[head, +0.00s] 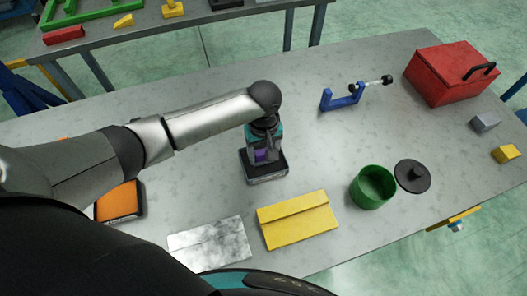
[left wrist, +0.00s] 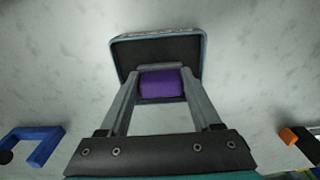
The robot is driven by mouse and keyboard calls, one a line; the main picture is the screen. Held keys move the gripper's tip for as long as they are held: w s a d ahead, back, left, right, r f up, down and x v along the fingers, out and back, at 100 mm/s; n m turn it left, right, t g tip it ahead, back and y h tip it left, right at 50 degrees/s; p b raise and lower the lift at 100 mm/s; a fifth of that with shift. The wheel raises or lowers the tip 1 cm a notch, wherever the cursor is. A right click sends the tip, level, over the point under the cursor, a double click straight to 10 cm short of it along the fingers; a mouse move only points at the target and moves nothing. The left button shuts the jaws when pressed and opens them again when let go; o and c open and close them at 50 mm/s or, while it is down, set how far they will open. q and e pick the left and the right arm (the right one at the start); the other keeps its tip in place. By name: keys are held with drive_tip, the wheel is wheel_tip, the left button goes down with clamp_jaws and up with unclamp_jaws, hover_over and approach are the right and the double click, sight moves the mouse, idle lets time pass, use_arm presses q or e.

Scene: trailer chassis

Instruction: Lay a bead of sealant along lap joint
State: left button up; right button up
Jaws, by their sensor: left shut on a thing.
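My left gripper (head: 264,155) points down over the middle of the table and is shut on a purple cylinder (left wrist: 161,83). It also shows in the head view (head: 264,155). The cylinder is at a dark, shallow, tray-like piece with a pale rim (head: 267,178), also in the left wrist view (left wrist: 150,50); I cannot tell whether they are joined. A yellow plate with a raised step along it (head: 298,220) lies nearer me, to the right. A silver plate with a similar seam (head: 209,243) lies left of it. Which one is the lap joint is unclear. My right gripper is out of view.
A green open pot (head: 372,188) and a black knobbed lid (head: 412,177) stand right of the yellow plate. A blue clamp (head: 345,98), red toolbox (head: 447,74), and grey (head: 485,121) and yellow (head: 506,153) blocks are farther off. An orange-and-black box (head: 119,202) sits left.

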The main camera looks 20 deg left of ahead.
sight(264, 151)
use_arm(q)
drive_tip(key=shift+s+f+p, duration=0.15)
drive_tip(key=shift+f+p, duration=0.05)
drive_tip(key=shift+p, duration=0.25)
idle(1.5)
drive_tip(key=shift+r, duration=0.1)
wheel_tip(264, 151, up, 7)
drive_tip(key=p, duration=0.9)
drive_tip(key=shift+r, duration=0.1)
drive_tip(key=shift+w, duration=0.2)
idle(0.4)
drive_tip(key=shift+w+b, duration=0.3)
drive_tip(key=shift+b, duration=0.35)
drive_tip(key=s+a+r+m+b, duration=0.4)
drive_tip(key=s+m+b, duration=0.1)
drive_tip(key=b, duration=1.7)
drive_tip(key=shift+s+a+r+m, duration=0.25)
drive_tip(key=shift+s+m, duration=0.15)
drive_tip(key=shift+m, duration=0.5)
